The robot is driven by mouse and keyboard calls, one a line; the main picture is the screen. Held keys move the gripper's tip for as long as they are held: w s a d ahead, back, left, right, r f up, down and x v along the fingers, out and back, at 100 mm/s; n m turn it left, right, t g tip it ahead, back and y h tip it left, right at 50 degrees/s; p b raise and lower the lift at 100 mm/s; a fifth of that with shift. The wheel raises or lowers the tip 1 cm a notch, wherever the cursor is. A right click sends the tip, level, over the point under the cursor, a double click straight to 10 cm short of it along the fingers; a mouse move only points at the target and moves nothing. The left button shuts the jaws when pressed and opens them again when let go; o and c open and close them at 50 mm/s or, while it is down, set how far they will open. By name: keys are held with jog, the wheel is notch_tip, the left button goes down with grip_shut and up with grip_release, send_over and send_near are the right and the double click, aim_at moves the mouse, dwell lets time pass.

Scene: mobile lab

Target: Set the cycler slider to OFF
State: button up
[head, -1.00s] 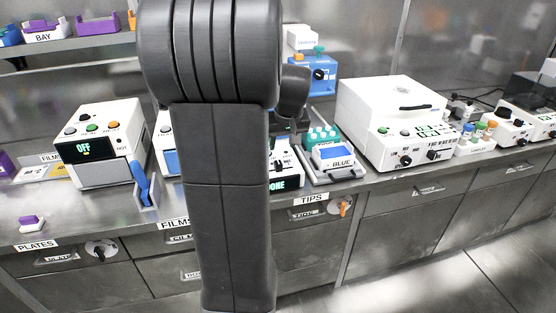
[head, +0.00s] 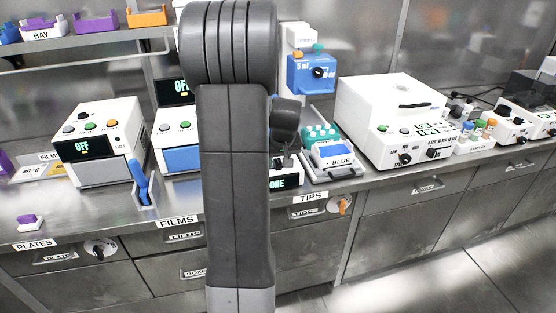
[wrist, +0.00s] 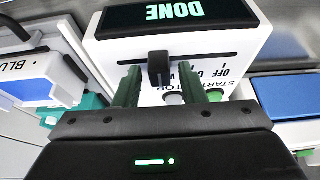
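The cycler shows close up in the wrist view as a white box with a dark display (wrist: 172,14) reading DONE, seen upside down. Below the display is a dark slot with a black slider knob (wrist: 159,68), and OFF and ON lettering is printed beside it. My gripper (wrist: 158,76) is open, with one green finger on each side of the knob; I cannot tell whether either finger touches it.
A blue-screened device (head: 333,154) labelled BLUE and a teal rack (head: 320,132) stand beside the cycler. A large white machine (head: 392,115) stands at right.

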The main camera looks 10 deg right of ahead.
grip_shut()
jog(key=a, duration=0.8)
jog(key=shift+s+a+b, duration=0.15)
jog(key=shift+b, duration=0.15)
jog(key=shift+o, duration=1.1)
grip_release()
jog(key=shift+a, duration=0.15)
jog(key=v, duration=1.4)
jog(key=shift+p, duration=0.35)
